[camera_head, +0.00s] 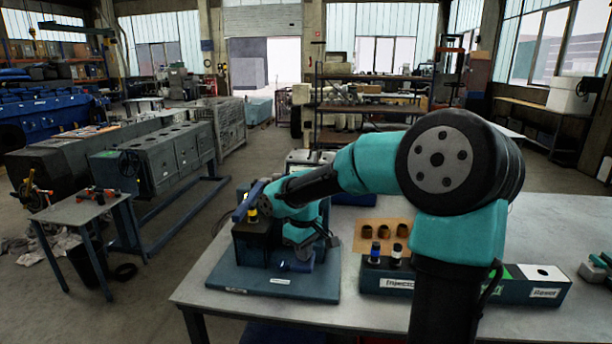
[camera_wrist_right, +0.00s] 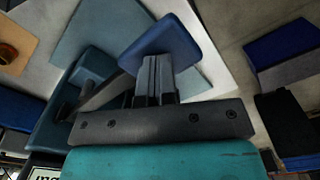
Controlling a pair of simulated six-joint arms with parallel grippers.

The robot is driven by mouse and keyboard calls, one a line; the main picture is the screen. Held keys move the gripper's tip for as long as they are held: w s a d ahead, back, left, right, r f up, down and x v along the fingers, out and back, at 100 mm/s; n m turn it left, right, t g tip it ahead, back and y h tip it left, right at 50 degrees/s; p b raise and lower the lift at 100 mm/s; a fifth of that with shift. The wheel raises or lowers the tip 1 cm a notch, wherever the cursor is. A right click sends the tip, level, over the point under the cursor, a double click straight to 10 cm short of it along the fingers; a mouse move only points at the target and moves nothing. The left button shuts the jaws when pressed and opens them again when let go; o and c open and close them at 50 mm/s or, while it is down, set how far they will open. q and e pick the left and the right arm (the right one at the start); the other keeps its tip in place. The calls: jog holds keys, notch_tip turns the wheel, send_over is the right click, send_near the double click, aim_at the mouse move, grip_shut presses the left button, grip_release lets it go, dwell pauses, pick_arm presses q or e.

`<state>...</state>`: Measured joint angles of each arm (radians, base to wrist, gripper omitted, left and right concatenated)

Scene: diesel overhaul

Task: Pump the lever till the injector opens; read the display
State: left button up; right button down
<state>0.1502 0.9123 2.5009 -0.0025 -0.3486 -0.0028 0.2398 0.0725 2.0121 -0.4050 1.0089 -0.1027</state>
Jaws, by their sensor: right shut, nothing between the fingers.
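The injector tester (camera_head: 258,240) stands on a blue base plate (camera_head: 270,285) on the bench. My right gripper (camera_head: 302,250) points down at its right side. In the right wrist view its fingers (camera_wrist_right: 156,78) are shut and empty. A flat blue lever pad (camera_wrist_right: 158,42) lies right at the fingertips; I cannot tell whether they touch. A dark lever rod (camera_wrist_right: 102,92) runs left from there to a blue block. A blue bar (camera_head: 248,200) and a yellow part (camera_head: 252,215) sit atop the tester. No display reading is legible.
Right of the tester, a labelled rack (camera_head: 385,278) holds two injector-like parts. Behind it a brown mat (camera_head: 362,228) carries several brown cups. A pale-faced box (camera_head: 308,158) stands behind my wrist. The right part of the bench (camera_head: 560,222) is mostly clear.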

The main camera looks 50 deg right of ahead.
jog(key=shift+f, duration=3.05)
jog(key=shift+s+a+r, duration=0.1)
jog(key=shift+a+r, duration=0.05)
jog(key=shift+r, duration=4.2)
jog(key=shift+r, duration=2)
